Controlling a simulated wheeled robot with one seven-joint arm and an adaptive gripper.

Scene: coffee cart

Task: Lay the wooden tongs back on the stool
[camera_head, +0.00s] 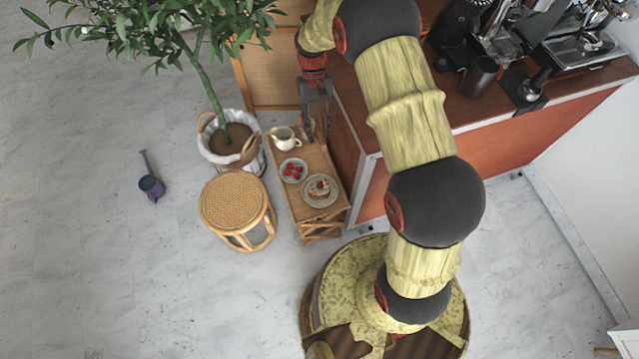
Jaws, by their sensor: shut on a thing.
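The round woven rattan stool (233,199) stands left of the small bamboo table, its top bare. My gripper (317,134) points down over the far end of the bamboo table, beside the white jug. It is shut on a small tan-brown piece, the wooden tongs (309,126), which shows only in part at the fingers. The rest of the tongs is too small or hidden to make out. The gripper is to the right of the stool and farther back.
The bamboo table (307,212) holds a white jug (284,138), a bowl of red fruit (293,170) and a plate with cake (320,191). A potted tree (240,150) stands behind the stool. The coffee counter (470,110) is at right. A watering can (152,186) lies on open floor.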

